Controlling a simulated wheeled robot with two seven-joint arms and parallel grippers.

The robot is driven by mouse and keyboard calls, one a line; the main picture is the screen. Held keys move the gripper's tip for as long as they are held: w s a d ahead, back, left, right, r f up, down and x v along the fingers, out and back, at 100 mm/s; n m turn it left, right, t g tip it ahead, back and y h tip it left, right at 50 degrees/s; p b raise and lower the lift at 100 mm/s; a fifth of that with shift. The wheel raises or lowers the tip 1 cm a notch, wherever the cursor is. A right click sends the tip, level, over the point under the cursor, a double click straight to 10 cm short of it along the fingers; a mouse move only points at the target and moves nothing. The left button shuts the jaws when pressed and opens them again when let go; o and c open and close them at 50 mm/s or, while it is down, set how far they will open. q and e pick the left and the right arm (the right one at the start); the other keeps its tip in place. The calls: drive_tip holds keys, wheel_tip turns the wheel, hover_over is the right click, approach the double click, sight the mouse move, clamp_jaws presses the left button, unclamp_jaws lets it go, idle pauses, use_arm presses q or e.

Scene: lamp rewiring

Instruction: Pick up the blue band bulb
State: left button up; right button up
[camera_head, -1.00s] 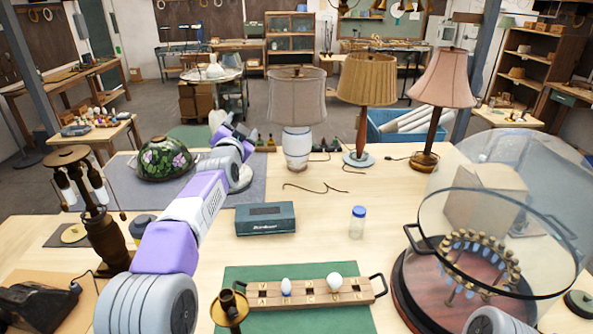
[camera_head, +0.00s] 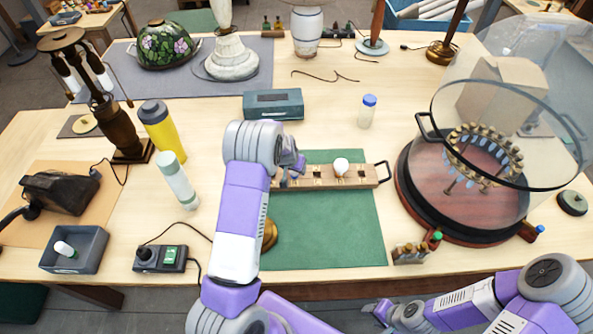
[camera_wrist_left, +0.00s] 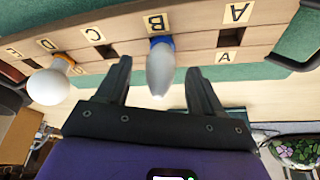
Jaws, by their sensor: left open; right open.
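The blue band bulb (camera_wrist_left: 160,68) stands in the slot marked B of the wooden rack (camera_wrist_left: 110,37). It has a pale elongated glass and a blue band at its base. My left gripper (camera_wrist_left: 158,75) is open, with its fingers on either side of the bulb and gaps showing. In the head view my left gripper (camera_head: 291,170) is over the left part of the rack (camera_head: 362,178) and hides this bulb. My right gripper (camera_head: 384,311) is open and empty at the bottom, in front of the table.
A round white bulb (camera_head: 341,165) stands in the rack near mark D. The rack lies on a green mat (camera_head: 330,235). A glass-domed round stand (camera_head: 408,195) is at the right. A grey-blue box (camera_head: 273,104) and a small jar (camera_head: 367,112) stand behind the rack.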

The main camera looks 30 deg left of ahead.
use_arm(q)
drive_tip(key=x, duration=0.3)
drive_tip(key=shift+w+f, duration=0.1)
